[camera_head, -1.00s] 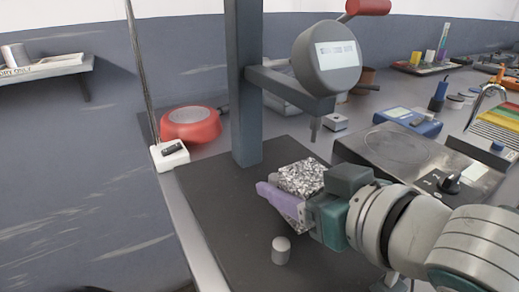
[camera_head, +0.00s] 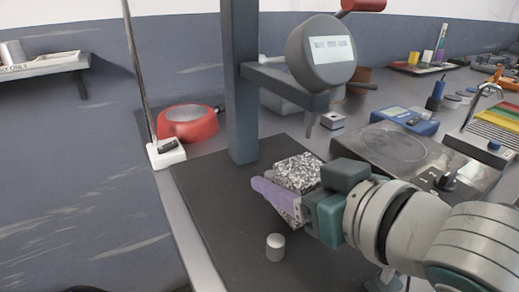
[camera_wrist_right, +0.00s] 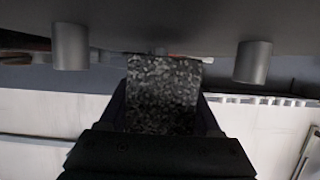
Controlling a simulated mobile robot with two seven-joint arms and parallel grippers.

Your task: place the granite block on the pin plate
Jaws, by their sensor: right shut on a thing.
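The granite block (camera_head: 297,171) is speckled black and white. My right gripper (camera_head: 286,190) is shut on it, with a purple finger along its near side. The dark pin plate (camera_head: 215,212) lies under the block, and one short grey pin (camera_head: 275,248) stands on it in front of the gripper. In the right wrist view the block (camera_wrist_right: 163,92) sits between the fingers, with a left pin (camera_wrist_right: 70,46) and a right pin (camera_wrist_right: 252,62) on either side, apart from it. I cannot tell whether the block touches the plate. My left gripper is not in view.
A dark column (camera_head: 240,85) rises from the plate's back and carries a round gauge (camera_head: 322,55) with a probe above the block. A hotplate (camera_head: 385,150) is at the right, a red round device (camera_head: 187,123) behind left. The plate's front left is clear.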

